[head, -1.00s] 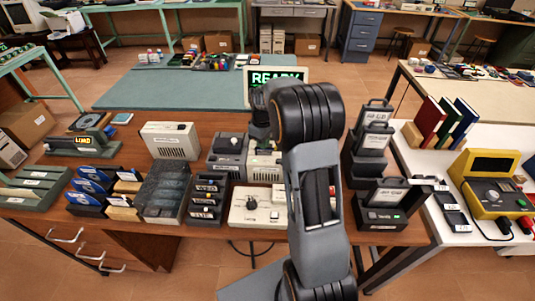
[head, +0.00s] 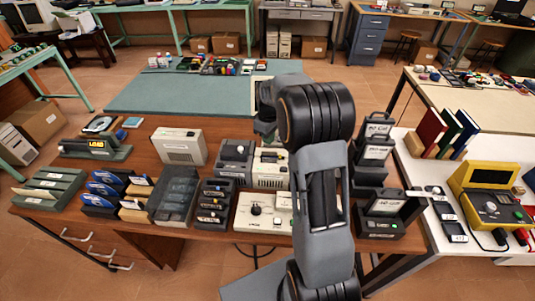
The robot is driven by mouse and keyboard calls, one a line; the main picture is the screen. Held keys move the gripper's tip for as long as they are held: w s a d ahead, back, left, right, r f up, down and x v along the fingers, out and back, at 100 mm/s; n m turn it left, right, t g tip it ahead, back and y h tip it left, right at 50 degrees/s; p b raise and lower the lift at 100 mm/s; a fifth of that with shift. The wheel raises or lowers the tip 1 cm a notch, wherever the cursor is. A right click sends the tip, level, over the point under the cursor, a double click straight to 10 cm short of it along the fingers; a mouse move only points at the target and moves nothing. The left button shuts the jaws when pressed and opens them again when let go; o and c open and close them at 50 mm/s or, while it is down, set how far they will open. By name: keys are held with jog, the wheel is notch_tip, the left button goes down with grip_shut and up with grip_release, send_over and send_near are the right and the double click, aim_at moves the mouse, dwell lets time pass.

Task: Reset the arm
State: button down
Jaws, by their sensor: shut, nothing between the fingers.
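My arm rises through the middle of the head view, with its large dark elbow joint in front of the wooden bench (head: 150,232). The links beyond the elbow are mostly hidden behind it, and my gripper's fingers cannot be seen. A monitor (head: 257,92) stands behind the elbow; only its pale left edge shows, and its screen is covered. A cream control box (head: 256,222) with a dark knob sits on the bench left of my arm.
Grey devices (head: 236,160), a cream box (head: 180,146), a slotted rack (head: 214,203) and an open dark bin (head: 173,197) crowd the bench left of my arm. Black stacked units (head: 373,150) stand close on its right. A yellow meter (head: 490,205) sits on the white table.

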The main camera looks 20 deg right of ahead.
jog(key=shift+m, duration=0.5)
jog(key=s, duration=0.1)
jog(key=s+f+m, duration=0.1)
jog(key=s+a+m, duration=0.1)
jog(key=shift+s+f, duration=0.1)
jog(key=shift+f, duration=0.15)
jog(key=shift+s+a+r+m, duration=0.25)
jog(key=shift+s+r+m, duration=0.1)
jog(key=shift+s, duration=0.2)
jog(key=shift+s+a+r+m, duration=0.2)
jog(key=shift+s+m, duration=0.15)
jog(key=shift+s, duration=0.2)
jog(key=s+a+r+t, duration=0.1)
jog(key=s+a+r, duration=0.2)
jog(key=s, duration=0.2)
jog(key=s+a+r+m+t, duration=0.1)
jog(key=s+a+r+t, duration=0.1)
jog(key=s, duration=0.4)
jog(key=s+a+r+t, duration=0.1)
jog(key=s+a+r, duration=0.2)
jog(key=s+r, duration=0.2)
jog(key=shift+s+a+m, duration=0.3)
jog(key=shift+m, duration=0.1)
jog(key=c, duration=1.8)
grip_release()
